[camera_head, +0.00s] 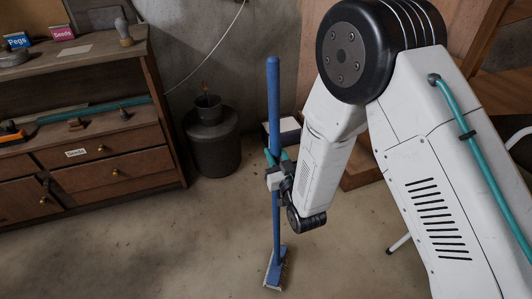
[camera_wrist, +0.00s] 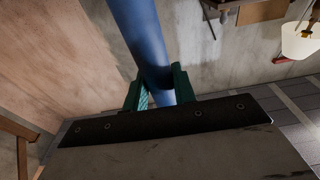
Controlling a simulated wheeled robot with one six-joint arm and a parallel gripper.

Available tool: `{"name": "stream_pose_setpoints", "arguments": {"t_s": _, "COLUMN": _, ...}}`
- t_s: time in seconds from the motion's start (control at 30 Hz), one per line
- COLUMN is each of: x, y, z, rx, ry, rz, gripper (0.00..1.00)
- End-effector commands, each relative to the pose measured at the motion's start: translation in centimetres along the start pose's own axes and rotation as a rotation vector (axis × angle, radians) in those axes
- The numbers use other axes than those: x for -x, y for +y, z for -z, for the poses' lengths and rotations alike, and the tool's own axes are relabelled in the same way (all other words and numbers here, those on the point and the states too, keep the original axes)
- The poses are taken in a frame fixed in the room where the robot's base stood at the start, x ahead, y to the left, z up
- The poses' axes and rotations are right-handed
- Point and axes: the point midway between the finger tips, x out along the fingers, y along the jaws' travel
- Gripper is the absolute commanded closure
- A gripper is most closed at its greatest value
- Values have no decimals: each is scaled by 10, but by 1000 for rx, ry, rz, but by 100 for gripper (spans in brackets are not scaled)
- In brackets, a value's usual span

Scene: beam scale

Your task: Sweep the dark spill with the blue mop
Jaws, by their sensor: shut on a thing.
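The blue mop (camera_head: 276,213) stands nearly upright in the head view, its long handle rising above my gripper and its flat blue head low at the floor. I cannot tell whether the head touches the floor. My gripper (camera_head: 274,168) is shut around the middle of the handle. In the wrist view the blue handle (camera_wrist: 141,40) passes between the green fingers of my gripper (camera_wrist: 159,92). The lower handle and mop head are hidden there. I see no dark spill in either view.
A wooden cabinet (camera_head: 110,165) with drawers and shelf items stands at the left. A dark bin (camera_head: 214,145) stands by the back wall. A box (camera_head: 283,130) and wooden steps lie behind my arm. The concrete floor (camera_head: 150,250) at front left is clear.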

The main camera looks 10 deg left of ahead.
Motion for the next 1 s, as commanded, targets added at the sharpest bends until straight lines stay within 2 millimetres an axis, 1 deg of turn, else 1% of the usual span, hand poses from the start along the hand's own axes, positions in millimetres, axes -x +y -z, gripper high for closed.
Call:
{"name": "stream_pose_setpoints", "arguments": {"t_s": 0.03, "x": 4, "y": 6, "z": -1, "rx": -1, "ry": -6, "rz": -3, "gripper": 100}}
{"name": "stream_pose_setpoints", "arguments": {"t_s": 1.0, "x": 66, "y": 92, "z": 6, "rx": 3, "ry": -10, "rz": -6, "gripper": 100}}
